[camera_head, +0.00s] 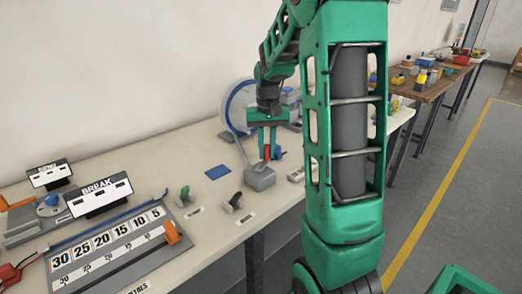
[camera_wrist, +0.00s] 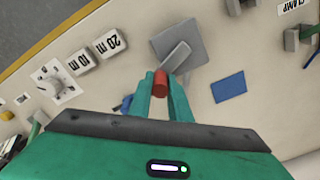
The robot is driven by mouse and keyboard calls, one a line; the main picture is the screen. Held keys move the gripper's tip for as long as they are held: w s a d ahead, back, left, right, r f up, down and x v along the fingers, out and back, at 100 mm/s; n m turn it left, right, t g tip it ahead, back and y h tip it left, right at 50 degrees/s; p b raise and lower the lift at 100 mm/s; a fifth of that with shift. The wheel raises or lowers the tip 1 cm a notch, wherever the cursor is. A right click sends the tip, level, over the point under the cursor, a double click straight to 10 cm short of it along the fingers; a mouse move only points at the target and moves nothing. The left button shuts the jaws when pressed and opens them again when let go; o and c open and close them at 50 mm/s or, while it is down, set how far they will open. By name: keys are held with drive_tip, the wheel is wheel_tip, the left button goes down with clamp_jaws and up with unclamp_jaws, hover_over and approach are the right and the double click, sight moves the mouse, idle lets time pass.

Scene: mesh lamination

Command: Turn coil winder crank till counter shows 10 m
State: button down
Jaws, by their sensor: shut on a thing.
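The coil winder's crank has a red handle (camera_wrist: 160,80) on a grey crank arm (camera_wrist: 177,56), above a grey block (camera_wrist: 192,38). In the head view the red handle (camera_head: 266,153) shows above the grey block (camera_head: 260,179). My gripper (camera_wrist: 160,86) is shut on the red handle, its two green fingers on either side; in the head view my gripper (camera_head: 265,145) points down from above. A dial (camera_wrist: 60,87) with white 10 m (camera_wrist: 79,65) and 20 m (camera_wrist: 108,43) blocks sits to the left in the wrist view. Its setting is too small to read.
A blue-rimmed pale reel (camera_head: 229,108) stands behind my gripper. A blue pad (camera_head: 217,172) lies left of the block. A numbered scale board (camera_head: 110,250), a BREAK sign (camera_head: 96,196) and small clamps fill the left bench. More benches (camera_head: 430,90) stand behind.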

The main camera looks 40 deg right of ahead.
drive_tip(key=shift+s+m, duration=0.55)
drive_tip(key=shift+m, duration=0.75)
drive_tip(key=shift+s+m, duration=0.6)
drive_tip(key=shift+m, duration=0.7)
drive_tip(key=shift+s+m, duration=0.55)
drive_tip(key=shift+m, duration=0.75)
drive_tip(key=c, duration=1.7)
unclamp_jaws()
drive_tip(key=shift+o, duration=0.3)
drive_tip(key=shift+r, duration=0.1)
wheel_tip(320, 180, up, 11)
drive_tip(key=shift+f, duration=0.2)
